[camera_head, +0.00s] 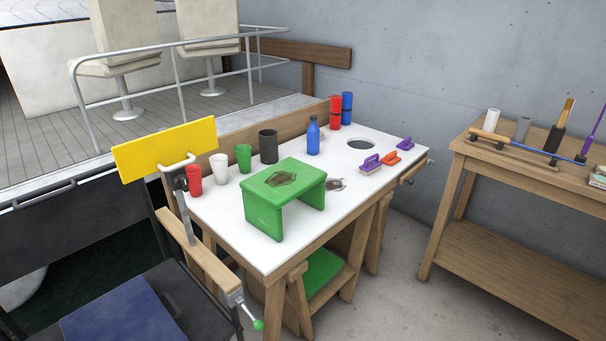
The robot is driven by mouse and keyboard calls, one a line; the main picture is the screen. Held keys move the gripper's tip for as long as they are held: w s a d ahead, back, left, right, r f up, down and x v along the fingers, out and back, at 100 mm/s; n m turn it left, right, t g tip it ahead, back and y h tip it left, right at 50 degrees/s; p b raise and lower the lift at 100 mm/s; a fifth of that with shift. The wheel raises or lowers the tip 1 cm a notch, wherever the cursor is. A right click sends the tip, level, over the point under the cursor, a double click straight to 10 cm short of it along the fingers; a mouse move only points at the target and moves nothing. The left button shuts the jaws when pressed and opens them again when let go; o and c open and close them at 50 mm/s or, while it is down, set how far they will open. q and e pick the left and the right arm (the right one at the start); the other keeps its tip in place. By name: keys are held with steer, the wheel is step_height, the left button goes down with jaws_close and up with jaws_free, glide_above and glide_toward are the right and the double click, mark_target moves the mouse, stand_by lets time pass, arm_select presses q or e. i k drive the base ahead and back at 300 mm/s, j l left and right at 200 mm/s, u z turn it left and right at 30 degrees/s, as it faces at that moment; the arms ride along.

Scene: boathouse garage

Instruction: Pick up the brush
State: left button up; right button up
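A brush with a purple handle and a pale underside (371,164) lies near the right edge of the white-topped table (225,210). An orange handled tool (391,158) lies just right of it, and another purple handled tool (405,144) lies farther back near the corner. I cannot tell whether these two are also brushes. Neither of my grippers is in view.
A green step stool (265,212) stands on the table, with cups, a blue bottle (313,136) and red and blue cylinders behind it. A wooden bench (530,165) with tools stands right, across a floor gap. A yellow panel (165,150) stands left.

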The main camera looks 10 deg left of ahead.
mark_target(369, 168)
steer(key=i+l, duration=0.35)
steer(key=i, duration=0.2)
steer(key=i+l+u, duration=0.15)
steer(key=i+l, duration=0.15)
steer(key=i, duration=0.25)
